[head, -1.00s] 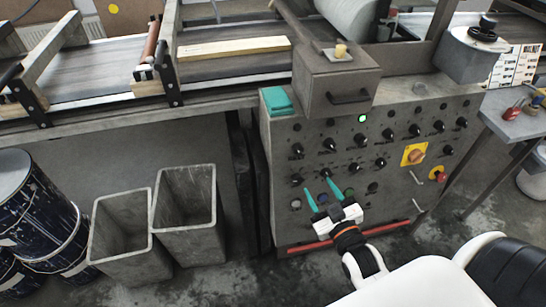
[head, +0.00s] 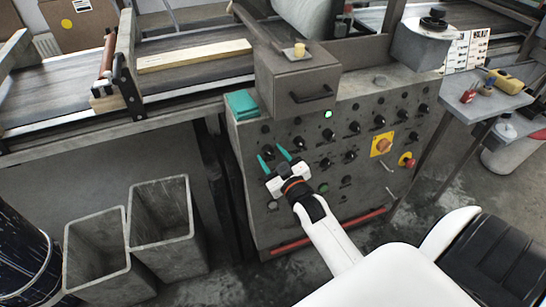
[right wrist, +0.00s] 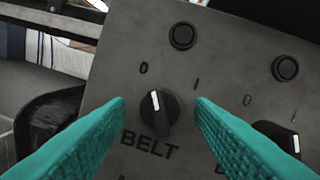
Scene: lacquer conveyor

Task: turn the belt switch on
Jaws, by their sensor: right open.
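The belt switch (right wrist: 160,114) is a round black knob with a white pointer line, above the printed word BELT. Its pointer leans up and slightly left, towards the 0 mark and away from the I mark to the right. My right gripper (right wrist: 160,104) is open, with one teal finger on each side of the knob in the right wrist view. No contact with the knob shows. In the head view my right gripper (head: 270,153) reaches the upper left of the grey control panel (head: 258,222). My left gripper is not in view.
Another knob (right wrist: 278,135) sits close to the right of the belt switch, and a round black button (right wrist: 182,36) above it. An orange-and-yellow switch (head: 382,145) and a red knob (head: 407,160) are further right. Grey bins (head: 170,238) stand at left.

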